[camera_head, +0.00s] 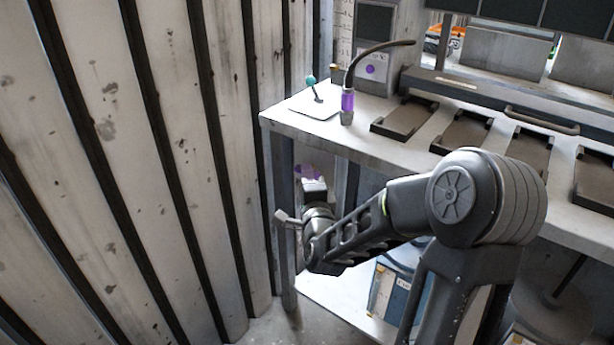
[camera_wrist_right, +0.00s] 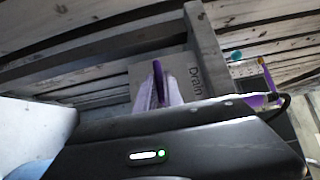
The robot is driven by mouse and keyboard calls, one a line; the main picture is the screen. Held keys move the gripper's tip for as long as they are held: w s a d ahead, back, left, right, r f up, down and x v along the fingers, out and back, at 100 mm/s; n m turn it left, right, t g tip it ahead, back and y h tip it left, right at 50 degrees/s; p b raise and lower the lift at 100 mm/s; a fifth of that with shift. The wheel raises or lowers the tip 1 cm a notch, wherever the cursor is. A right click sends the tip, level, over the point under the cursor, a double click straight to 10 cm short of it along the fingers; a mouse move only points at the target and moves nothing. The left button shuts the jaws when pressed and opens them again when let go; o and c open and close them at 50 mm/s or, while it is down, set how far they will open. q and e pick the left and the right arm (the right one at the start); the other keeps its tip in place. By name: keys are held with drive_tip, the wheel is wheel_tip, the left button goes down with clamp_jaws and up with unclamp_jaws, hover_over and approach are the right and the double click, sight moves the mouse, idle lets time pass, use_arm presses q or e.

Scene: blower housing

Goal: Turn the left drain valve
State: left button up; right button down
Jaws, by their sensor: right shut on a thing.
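The left drain valve shows as a purple handle (camera_head: 307,171) under the left end of the bench in the head view, mostly hidden by my right gripper. In the right wrist view, the purple valve handle (camera_wrist_right: 158,78) stands between the pale fingers of my right gripper (camera_wrist_right: 160,96), in front of a plate lettered "drain" (camera_wrist_right: 195,80). My right gripper (camera_head: 311,181) is shut on the handle. How far the handle is turned cannot be told. My left gripper is not in view.
The bench (camera_head: 366,149) carries a purple bottle-like object (camera_head: 347,101), a teal-knobbed lever (camera_head: 311,80) and several dark trays (camera_head: 405,117). A bench leg (camera_head: 284,230) stands close left of my right gripper. A corrugated wall (camera_head: 130,150) fills the left side. A blue container (camera_head: 392,287) sits below.

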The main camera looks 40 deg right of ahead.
idle(0.4)
drive_tip(key=shift+w+a+r+n+g+p, duration=0.15)
drive_tip(key=shift+n+g+p, duration=1.5)
drive_tip(key=shift+p, duration=4.05)
drive_tip(key=shift+w+d+r+n+g+p, duration=0.2)
drive_tip(key=shift+n+g+p, duration=1.5)
drive_tip(key=shift+p, duration=4.05)
drive_tip(key=shift+w+a+r+n+g+p, duration=0.2)
drive_tip(key=shift+n+g+p, duration=0.55)
drive_tip(key=shift+g+p, duration=3.4)
drive_tip(key=t+p, duration=0.3)
drive_tip(key=shift+s, duration=0.1)
drive_tip(key=c, duration=1.5)
unclamp_jaws()
drive_tip(key=shift+o, duration=0.2)
